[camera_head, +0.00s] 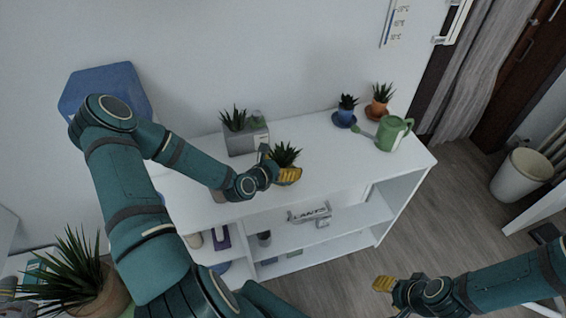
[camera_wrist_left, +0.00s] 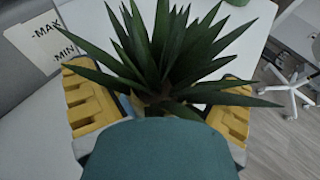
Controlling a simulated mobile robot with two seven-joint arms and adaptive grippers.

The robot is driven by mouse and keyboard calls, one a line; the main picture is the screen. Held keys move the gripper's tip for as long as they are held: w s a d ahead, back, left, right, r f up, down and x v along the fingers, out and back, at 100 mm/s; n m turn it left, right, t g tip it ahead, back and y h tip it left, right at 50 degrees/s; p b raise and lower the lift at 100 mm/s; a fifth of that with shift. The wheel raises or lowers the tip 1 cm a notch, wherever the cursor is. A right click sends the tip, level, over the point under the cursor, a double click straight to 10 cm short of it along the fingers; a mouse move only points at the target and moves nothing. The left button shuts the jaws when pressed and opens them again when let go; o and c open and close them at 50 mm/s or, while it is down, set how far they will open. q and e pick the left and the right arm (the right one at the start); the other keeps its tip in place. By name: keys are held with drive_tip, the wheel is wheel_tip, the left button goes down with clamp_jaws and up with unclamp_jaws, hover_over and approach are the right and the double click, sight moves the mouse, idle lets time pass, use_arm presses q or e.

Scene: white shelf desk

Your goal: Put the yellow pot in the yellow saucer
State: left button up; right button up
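A spiky green plant (camera_head: 285,154) stands at the white shelf's front edge, at my left gripper (camera_head: 287,176). In the left wrist view the plant (camera_wrist_left: 170,50) rises between the gripper's two yellow fingers (camera_wrist_left: 160,108), which are well apart. A little of a yellowish pot shows at its base, but the gripper's own body hides most of it, so I cannot tell whether the fingers touch it. I cannot make out a yellow saucer; my left arm covers part of the shelf top. My right gripper (camera_head: 384,284) is over the floor, away from the shelf.
A grey planter (camera_head: 245,139) stands behind the plant. A blue pot (camera_head: 345,116), an orange pot (camera_head: 375,110) and a green watering can (camera_head: 394,133) stand at the right of the shelf top (camera_head: 335,165). A large potted plant (camera_head: 75,272) is at lower left.

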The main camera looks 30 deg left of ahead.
use_arm(q)
drive_tip(key=shift+r, duration=0.1)
drive_tip(key=shift+s+r, duration=0.15)
drive_tip(key=shift+s, duration=0.05)
drive_tip(key=p+v, duration=0.2)
drive_tip(key=v, duration=1)
drive_tip(key=d+f+m, duration=0.1)
drive_tip(key=d+m, duration=0.1)
drive_tip(key=w+d+f+m+g+h, duration=0.1)
drive_tip(key=d+m, duration=0.1)
drive_tip(key=d+f+m+g+h, duration=0.1)
drive_tip(key=d, duration=0.1)
drive_tip(key=shift+w+m, duration=0.25)
drive_tip(key=shift+m, duration=0.15)
drive_tip(key=s+d+f+m+g, duration=0.2)
drive_tip(key=d+m, duration=0.3)
drive_tip(key=m, duration=0.4)
drive_tip(key=s+d+f+m+g, duration=0.2)
drive_tip(key=d+m+g, duration=0.2)
drive_tip(key=m, duration=0.5)
drive_tip(key=s+d+f+m+g, duration=0.2)
drive_tip(key=d+m+g, duration=0.1)
drive_tip(key=d+m, duration=0.5)
drive_tip(key=shift+s+m+g, duration=0.3)
drive_tip(key=shift+m+g, duration=0.1)
drive_tip(key=shift+m, duration=0.2)
drive_tip(key=shift+d+h, duration=0.1)
drive_tip(key=shift+h, duration=0.2)
